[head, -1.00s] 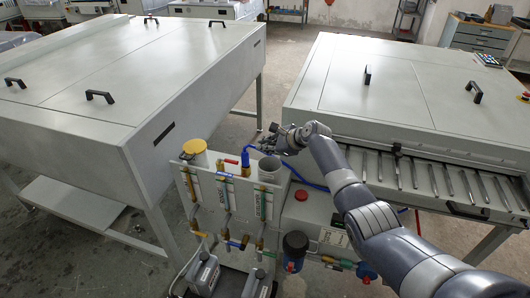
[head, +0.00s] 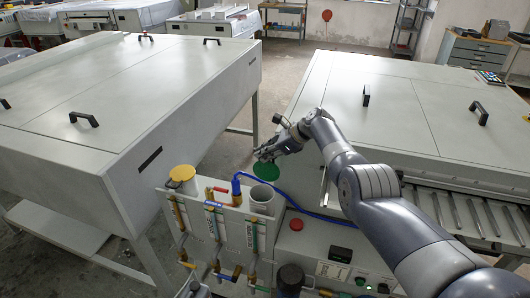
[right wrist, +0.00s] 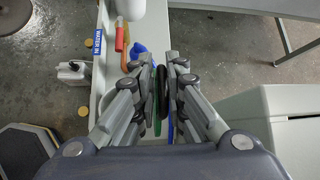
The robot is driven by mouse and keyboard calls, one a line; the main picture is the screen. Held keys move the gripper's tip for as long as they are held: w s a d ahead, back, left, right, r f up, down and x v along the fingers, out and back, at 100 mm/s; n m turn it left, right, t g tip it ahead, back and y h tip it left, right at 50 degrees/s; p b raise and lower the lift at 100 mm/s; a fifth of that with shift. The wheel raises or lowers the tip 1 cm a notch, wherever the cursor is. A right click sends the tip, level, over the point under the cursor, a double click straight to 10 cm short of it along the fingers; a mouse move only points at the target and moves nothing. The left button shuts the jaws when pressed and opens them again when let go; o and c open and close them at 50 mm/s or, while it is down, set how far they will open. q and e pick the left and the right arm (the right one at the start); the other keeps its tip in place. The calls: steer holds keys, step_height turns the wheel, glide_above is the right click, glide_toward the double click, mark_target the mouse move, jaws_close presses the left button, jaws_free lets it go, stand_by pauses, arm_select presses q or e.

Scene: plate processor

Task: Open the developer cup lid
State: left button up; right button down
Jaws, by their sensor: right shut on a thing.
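The developer cup (head: 262,194) is a grey upright cylinder at the right end of the white panel, with its top open. Its round green lid (head: 266,171) is off it, raised above and slightly behind the rim in the head view. My right gripper (head: 268,155) is shut on the lid's handle and holds the lid. In the right wrist view the black handle (right wrist: 163,90) is between the fingers, and a thin green edge of the lid (right wrist: 157,128) shows below. My left gripper is not in view.
A yellow-capped cup (head: 182,173) stands at the panel's left end. A red button (head: 296,224) is on the box to the right. Large grey machines flank the panel left and right.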

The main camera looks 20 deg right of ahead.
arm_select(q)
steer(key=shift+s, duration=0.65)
arm_select(e)
steer(key=shift+w+d, duration=0.4)
steer(key=shift+d, duration=0.05)
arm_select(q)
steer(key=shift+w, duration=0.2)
arm_select(e)
steer(key=c, duration=1.9)
jaws_free()
steer(key=shift+o, duration=0.9)
steer(key=shift+w+d+f, duration=0.15)
steer(key=shift+w+f, duration=0.05)
steer(key=shift+f, duration=0.05)
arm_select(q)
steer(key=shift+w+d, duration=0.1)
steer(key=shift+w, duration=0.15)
arm_select(e)
steer(key=v, duration=1.2)
